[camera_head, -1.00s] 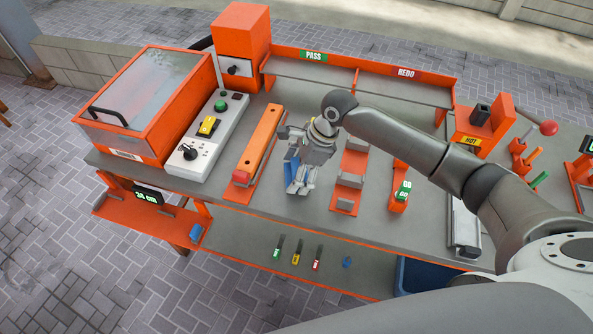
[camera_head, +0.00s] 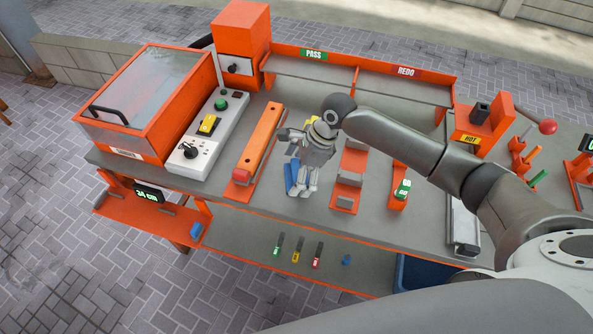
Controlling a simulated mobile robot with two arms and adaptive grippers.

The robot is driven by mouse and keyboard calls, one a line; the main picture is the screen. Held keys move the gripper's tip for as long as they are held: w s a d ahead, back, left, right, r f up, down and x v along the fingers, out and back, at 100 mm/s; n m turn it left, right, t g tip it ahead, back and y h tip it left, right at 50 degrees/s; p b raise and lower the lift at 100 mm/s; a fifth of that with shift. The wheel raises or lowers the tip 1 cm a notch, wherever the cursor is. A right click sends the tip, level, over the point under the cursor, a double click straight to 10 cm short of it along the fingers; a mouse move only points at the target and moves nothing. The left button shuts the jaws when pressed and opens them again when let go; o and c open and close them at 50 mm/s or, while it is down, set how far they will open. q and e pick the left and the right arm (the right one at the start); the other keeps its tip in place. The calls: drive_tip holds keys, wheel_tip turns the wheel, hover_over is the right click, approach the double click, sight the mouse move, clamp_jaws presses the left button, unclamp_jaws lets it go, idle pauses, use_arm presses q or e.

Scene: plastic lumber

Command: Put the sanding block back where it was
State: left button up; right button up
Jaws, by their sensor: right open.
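A blue block (camera_head: 290,177), possibly the sanding block, lies on the grey workbench (camera_head: 330,207) and is partly hidden by my right gripper. My right gripper (camera_head: 303,191) points down over the bench, open, with its fingers just right of the blue block. I cannot tell whether they touch it. Another small blue block (camera_head: 197,230) sits at the right end of the low orange shelf (camera_head: 140,211) at the left. My left gripper is not in view.
An orange bar fixture (camera_head: 258,140) stands left of my gripper, and an orange rack with grey clips (camera_head: 350,175) stands close on its right. Behind is the PASS (camera_head: 313,55) and REDO (camera_head: 405,71) tray. Several small tools lie on the lower shelf (camera_head: 235,235).

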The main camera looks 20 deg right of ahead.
drive_tip(key=w+b+v, duration=0.1)
drive_tip(key=v, duration=1.1)
drive_tip(key=shift+s+r, duration=0.15)
drive_tip(key=shift+s, duration=0.3)
